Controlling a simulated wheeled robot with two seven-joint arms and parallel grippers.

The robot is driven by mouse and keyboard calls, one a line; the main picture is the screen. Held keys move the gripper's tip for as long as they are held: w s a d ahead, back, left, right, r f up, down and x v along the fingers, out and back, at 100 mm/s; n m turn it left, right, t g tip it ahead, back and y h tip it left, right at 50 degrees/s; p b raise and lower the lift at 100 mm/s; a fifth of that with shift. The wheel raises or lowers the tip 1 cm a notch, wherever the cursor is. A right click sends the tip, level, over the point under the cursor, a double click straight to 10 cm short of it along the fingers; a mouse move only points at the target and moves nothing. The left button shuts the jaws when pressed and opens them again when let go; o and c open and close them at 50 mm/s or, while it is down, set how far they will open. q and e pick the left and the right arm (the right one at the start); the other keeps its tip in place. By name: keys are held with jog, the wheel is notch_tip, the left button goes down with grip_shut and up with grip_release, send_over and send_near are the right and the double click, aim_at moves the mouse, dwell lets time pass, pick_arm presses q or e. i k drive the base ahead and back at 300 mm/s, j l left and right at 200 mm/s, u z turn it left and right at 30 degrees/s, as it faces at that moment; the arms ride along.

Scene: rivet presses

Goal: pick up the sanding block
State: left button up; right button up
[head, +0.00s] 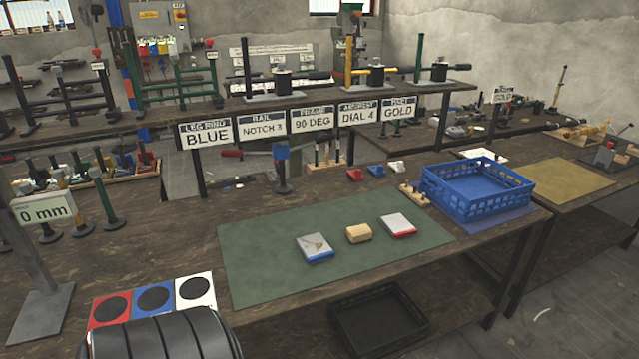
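A small tan block (358,233), which looks like the sanding block, lies on the green mat (270,262) on the workbench. A grey-topped box with a blue edge (314,248) lies to its left, and a grey-topped box with a red edge (398,226) lies to its right. The tan block is apart from both, and nothing covers it. A black ribbed part, probably my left arm, shows at the bottom left edge. Neither gripper is in view.
A blue crate (478,187) stands at the right of the bench. Red, blue and white pads with black discs (153,299) lie at the front left. A "0 mm" sign (45,211) stands at the left. The mat around the blocks is clear.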

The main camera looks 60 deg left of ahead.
aim_at(358, 234)
jog(key=u, duration=1.35)
